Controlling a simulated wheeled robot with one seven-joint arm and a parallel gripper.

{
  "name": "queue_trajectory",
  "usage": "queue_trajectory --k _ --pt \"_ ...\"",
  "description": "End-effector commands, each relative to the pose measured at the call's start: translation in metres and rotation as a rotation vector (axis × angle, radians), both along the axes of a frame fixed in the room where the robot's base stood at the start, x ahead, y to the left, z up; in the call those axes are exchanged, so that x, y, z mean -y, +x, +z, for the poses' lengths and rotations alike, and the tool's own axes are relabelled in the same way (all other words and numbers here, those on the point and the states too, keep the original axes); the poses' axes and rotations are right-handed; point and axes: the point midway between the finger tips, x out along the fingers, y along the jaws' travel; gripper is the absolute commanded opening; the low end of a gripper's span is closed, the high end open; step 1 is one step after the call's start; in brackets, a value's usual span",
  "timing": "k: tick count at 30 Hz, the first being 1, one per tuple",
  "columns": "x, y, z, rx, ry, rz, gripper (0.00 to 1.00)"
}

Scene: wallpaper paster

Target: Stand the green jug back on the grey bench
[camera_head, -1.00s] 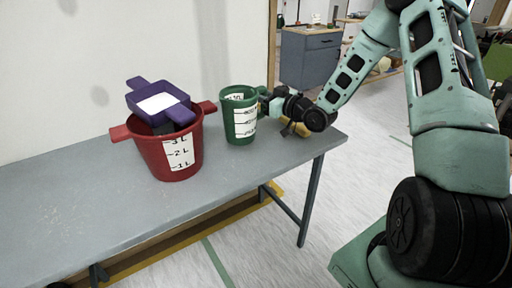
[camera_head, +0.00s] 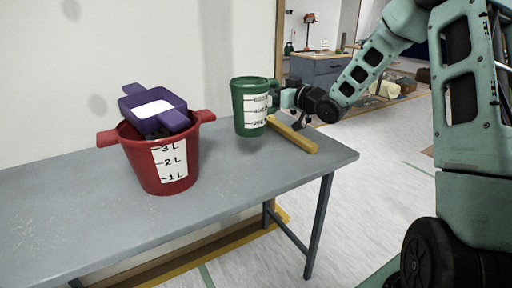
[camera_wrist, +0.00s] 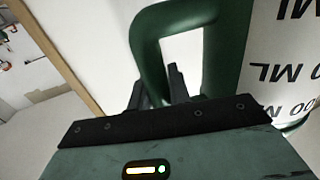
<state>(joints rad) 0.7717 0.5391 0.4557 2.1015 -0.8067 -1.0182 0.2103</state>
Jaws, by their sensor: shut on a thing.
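The green jug (camera_head: 250,108), with a white measuring scale, is upright and appears held a little above the grey bench (camera_head: 235,182). My gripper (camera_head: 279,98) comes from the right and is shut on the jug's handle. In the wrist view the fingers (camera_wrist: 160,88) are at the green handle (camera_wrist: 150,50), and the jug's white scale (camera_wrist: 285,60) fills the right side. The fingertips' exact contact is partly hidden.
A red bucket (camera_head: 185,180) with a purple container (camera_head: 155,108) in its top stands left of the jug. A yellow bar (camera_head: 293,135) lies on the bench below and right of the jug. A wall is behind. Bench surface in front is clear.

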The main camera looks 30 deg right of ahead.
Motion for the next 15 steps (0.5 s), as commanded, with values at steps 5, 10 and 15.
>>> queue_trajectory --k 5,10,15 --pt "0.000 0.000 -0.033 -0.002 0.004 0.000 0.00" --pt "0.000 0.000 -0.046 -0.002 0.003 0.000 0.00" --pt "0.000 0.000 -0.068 -0.003 0.004 0.000 0.00"
